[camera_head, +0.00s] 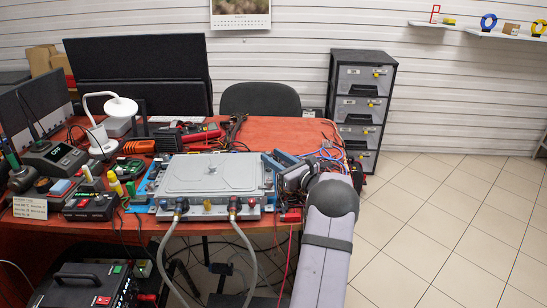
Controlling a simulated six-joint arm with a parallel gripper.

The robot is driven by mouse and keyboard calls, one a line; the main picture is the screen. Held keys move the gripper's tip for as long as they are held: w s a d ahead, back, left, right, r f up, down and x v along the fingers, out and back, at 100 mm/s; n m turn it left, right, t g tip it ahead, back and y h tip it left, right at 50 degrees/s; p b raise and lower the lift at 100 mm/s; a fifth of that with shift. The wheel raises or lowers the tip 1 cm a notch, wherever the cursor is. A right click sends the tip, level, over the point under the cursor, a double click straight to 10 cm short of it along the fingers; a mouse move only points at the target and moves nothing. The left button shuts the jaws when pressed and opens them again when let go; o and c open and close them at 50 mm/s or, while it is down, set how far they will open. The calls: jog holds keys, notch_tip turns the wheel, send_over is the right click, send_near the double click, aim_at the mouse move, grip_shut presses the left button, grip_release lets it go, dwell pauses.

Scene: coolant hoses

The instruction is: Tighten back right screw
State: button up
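A grey metal box with a flat lid (208,174) sits on a blue base at the front of the red table. Two hoses run down from dark fittings on its front side, a left hose (165,250) and a right hose (246,255). My arm comes up from the lower right, and my gripper (277,163) is at the box's right edge, near its back right corner. The screw there is too small or hidden to make out. The fingertips are too small to tell whether they are open or shut.
On the red table (282,133), a white lamp (121,106), a soldering station (54,157) and small tools crowd the left. Red meters (202,134) and cables lie behind the box. A drawer cabinet (360,105) and a chair (260,99) stand behind. Tiled floor at right is clear.

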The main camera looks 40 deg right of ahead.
aim_at(270, 154)
jog(key=shift+s+a, duration=0.1)
jog(key=shift+s, duration=3.35)
jog(key=shift+w+r, duration=0.1)
jog(key=shift+w+d+r+n+y+p, duration=0.15)
jog(key=shift+w+d+n+y+p, duration=0.3)
jog(key=shift+w+y, duration=0.35)
jog(key=shift+w+d+n+y, duration=0.15)
jog(key=shift+w+n+y, duration=0.3)
jog(key=shift+w+y, duration=0.15)
jog(key=shift+w+a+f+p, duration=0.1)
jog(key=shift+w+a+p, duration=0.05)
jog(key=shift+w, duration=1.05)
jog(key=shift+w+a+f+p, duration=0.1)
jog(key=shift+w+a+p, duration=0.05)
jog(key=shift+w, duration=1.05)
jog(key=shift+w+a+p, duration=0.15)
jog(key=shift+w, duration=1.05)
jog(key=shift+c, duration=0.7)
